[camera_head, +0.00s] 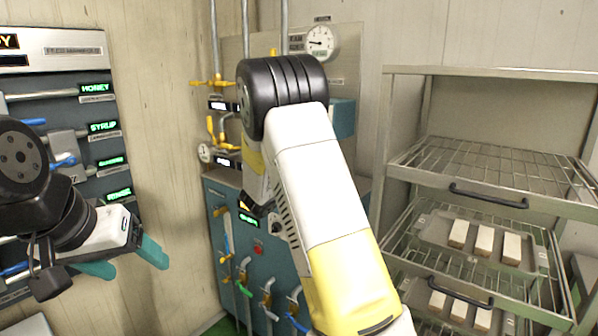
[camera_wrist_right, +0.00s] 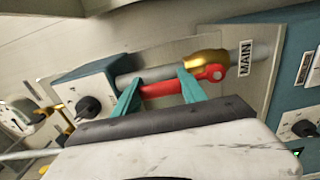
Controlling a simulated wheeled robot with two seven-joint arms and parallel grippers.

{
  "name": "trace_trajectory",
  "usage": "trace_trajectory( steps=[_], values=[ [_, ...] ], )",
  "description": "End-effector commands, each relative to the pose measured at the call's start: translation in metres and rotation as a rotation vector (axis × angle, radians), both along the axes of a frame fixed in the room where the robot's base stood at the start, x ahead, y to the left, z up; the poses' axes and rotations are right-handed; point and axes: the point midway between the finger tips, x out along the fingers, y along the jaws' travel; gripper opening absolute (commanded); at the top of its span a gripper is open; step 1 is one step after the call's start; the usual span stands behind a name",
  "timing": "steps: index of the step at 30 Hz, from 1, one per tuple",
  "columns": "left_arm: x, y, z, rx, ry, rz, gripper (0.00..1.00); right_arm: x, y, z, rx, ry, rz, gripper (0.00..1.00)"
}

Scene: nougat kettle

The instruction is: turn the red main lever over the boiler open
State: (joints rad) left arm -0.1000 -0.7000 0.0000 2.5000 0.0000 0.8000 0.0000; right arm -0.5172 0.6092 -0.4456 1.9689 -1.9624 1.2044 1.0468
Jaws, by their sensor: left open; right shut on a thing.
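The red main lever (camera_wrist_right: 160,88) shows in the right wrist view, joined to a brass valve body (camera_wrist_right: 207,63) on a grey pipe beside a MAIN label (camera_wrist_right: 245,58). The lever lies roughly along the pipe. My right gripper (camera_wrist_right: 160,92) is shut on the lever, with its teal fingers on it. In the head view my right arm hides the lever and the right gripper. My left gripper (camera_head: 125,263) is open and empty at the left, in front of the dispenser panel.
The dispenser panel (camera_head: 65,115) with HONEY and SYRUP labels stands at the left. A blue-grey boiler cabinet (camera_head: 232,210) with valves is in the middle, with a gauge (camera_head: 320,42) above. A wire rack (camera_head: 480,165) with trays of pale bars is at the right.

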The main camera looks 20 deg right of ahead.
Motion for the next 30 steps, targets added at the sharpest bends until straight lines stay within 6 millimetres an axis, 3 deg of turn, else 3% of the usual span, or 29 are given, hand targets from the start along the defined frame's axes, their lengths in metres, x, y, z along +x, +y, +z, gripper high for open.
trace_trajectory(
  steps=[10, 11, 14, 24, 30],
  values=[
    [0.0, 0.0, 0.0, 0.0, 0.0, 0.0, 0.71, -0.001, 0.0, -0.001, 0.005, -0.003, -0.001, 0.0],
    [0.0, 0.0, 0.0, 0.0, 0.0, 0.0, 0.71, -0.001, 0.0, -0.001, 0.005, -0.003, -0.001, 0.51],
    [0.0, 0.0, 0.0, 0.0, 0.0, 0.0, 0.71, -0.001, 0.0, -0.001, 0.005, -0.003, -0.001, 0.71],
    [0.0, 0.0, 0.0, 0.0, 0.0, 0.0, 0.71, -0.001, 0.001, -0.001, 0.003, -0.003, 0.0, 0.71],
    [0.0, 0.0, 0.0, 0.0, 0.0, 0.0, 0.71, -0.016, 0.022, -0.001, 0.003, -0.001, 0.003, 0.71]
  ],
)
